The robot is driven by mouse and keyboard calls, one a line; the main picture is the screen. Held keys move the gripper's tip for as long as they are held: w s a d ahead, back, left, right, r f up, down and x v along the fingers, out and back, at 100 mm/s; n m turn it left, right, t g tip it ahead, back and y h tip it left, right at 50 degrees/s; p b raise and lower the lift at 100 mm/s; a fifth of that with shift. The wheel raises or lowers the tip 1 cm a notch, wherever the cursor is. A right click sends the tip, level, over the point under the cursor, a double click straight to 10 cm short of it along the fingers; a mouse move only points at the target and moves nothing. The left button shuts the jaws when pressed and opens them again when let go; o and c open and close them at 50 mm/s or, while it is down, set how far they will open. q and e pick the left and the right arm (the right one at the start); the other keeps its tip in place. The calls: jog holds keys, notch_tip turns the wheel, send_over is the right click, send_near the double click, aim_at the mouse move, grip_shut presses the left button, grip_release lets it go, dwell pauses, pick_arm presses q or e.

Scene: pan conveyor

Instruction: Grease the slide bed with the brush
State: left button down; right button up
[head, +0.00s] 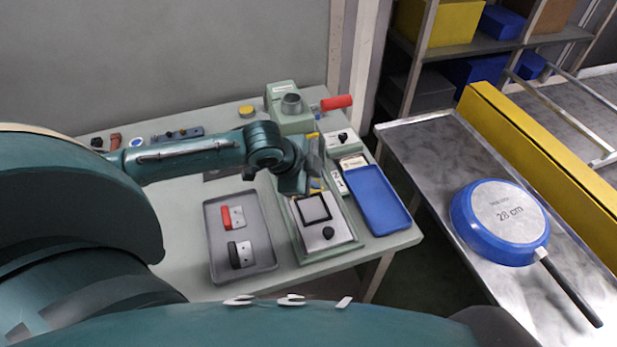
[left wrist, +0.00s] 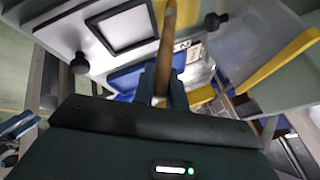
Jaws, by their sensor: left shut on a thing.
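My left gripper (head: 308,183) is over the far end of the green machine (head: 353,244) on the table. In the left wrist view its two fingers (left wrist: 162,88) are shut on the brush (left wrist: 168,42), whose light wooden handle stands between them. The brush's bristles are not clear in either view. The machine's slide carries a pale plate (head: 338,228) with a black square frame and a black knob; these also show in the left wrist view (left wrist: 90,45). I cannot tell whether the brush touches the bed. My right gripper is not in view.
A grey tray (head: 262,262) with red and black handled parts lies left of the machine. A blue tray (head: 380,205) lies right of it. A press with a red handle (head: 336,103) stands behind. A blue pan (head: 497,222) lies on the metal conveyor table at right.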

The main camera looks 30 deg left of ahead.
pick_arm(q)
jog(key=shift+w+d, duration=1.5)
jog(key=shift+w, duration=0.25)
jog(key=shift+r, duration=0.2)
jog(key=shift+r, duration=0.45)
notch_tip(320, 180, up, 9)
dwell(0.9)
jog(key=shift+w, duration=0.1)
